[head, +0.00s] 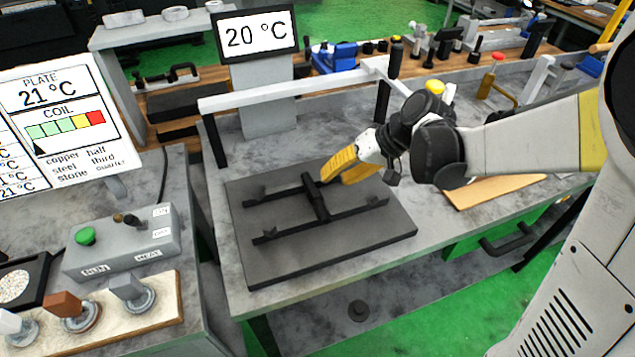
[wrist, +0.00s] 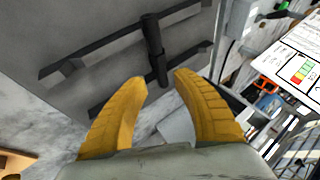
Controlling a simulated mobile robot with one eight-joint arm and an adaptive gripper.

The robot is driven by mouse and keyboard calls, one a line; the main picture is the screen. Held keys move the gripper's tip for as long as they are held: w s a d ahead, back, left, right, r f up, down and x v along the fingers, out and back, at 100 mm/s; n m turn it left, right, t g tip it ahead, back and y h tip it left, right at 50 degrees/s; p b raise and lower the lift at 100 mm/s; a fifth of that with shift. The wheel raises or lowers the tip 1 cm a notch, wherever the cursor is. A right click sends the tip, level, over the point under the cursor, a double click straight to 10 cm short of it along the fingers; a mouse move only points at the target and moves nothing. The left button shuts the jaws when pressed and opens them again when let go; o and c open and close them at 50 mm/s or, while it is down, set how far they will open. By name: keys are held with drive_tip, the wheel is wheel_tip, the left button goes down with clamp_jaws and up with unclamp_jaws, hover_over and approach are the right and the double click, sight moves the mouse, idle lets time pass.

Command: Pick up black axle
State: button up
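The black axle (head: 315,196) is a dark cylinder lying across two thin black rails on a dark grey plate (head: 350,245). In the wrist view the axle (wrist: 153,42) runs up and down the picture, and its lower end appears in the gap between the fingertips. My gripper (head: 334,180) has yellow fingers and is open and empty. It is at the axle's far end, slightly to its right in the head view. The wrist view shows both fingers (wrist: 160,78) apart, with nothing held. Whether a finger touches the axle cannot be told.
The plate lies on a grey table. A pale raised bar (head: 290,92) spans behind it, with a 20 °C display (head: 256,35) at the back. A control box (head: 125,243) is at left. A tan board (head: 490,190) lies to the right.

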sight(319, 193)
drive_tip(key=b+x, duration=0.1)
drive_tip(key=x, duration=0.3)
drive_tip(key=shift+f, duration=0.15)
drive_tip(key=b+x, duration=0.1)
drive_tip(key=x, duration=0.2)
drive_tip(key=b+x, duration=0.1)
drive_tip(key=x, duration=0.1)
drive_tip(key=shift+s+f+b, duration=0.2)
drive_tip(key=shift+s+b, duration=0.1)
drive_tip(key=shift+r, duration=0.1)
drive_tip(key=shift+c, duration=0.5)
drive_tip(key=shift+d, duration=0.1)
clamp_jaws()
